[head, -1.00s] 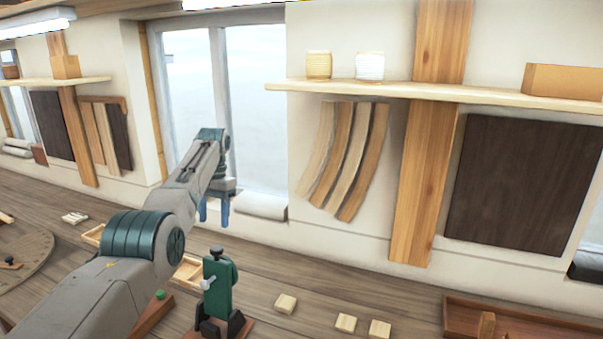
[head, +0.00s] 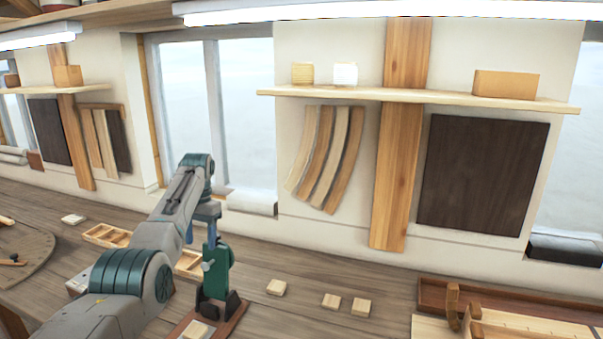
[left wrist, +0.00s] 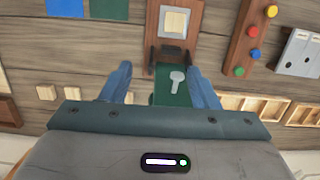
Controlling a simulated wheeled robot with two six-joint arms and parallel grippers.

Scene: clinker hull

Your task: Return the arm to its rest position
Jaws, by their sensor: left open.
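My left arm comes in from the left in the head view, with its forearm raised over the bench. My left gripper (head: 202,230) points down, its blue fingers apart with nothing seen held between them. In the head view it overlaps the upper part of a green clamp-like stand (head: 216,272). In the left wrist view the open fingers (left wrist: 163,82) lie either side of the stand's green body (left wrist: 168,98) and its silver lever; I cannot tell whether they touch. My right gripper is not in view.
The stand's wooden base holds a pale square block (left wrist: 174,22). A strip with coloured knobs (left wrist: 247,40) and divided trays (left wrist: 253,104) lie to its right in the wrist view. Small blocks (head: 276,287) and a reddish-brown tray (head: 432,296) are on the bench. A shelf (head: 420,99) runs along the wall.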

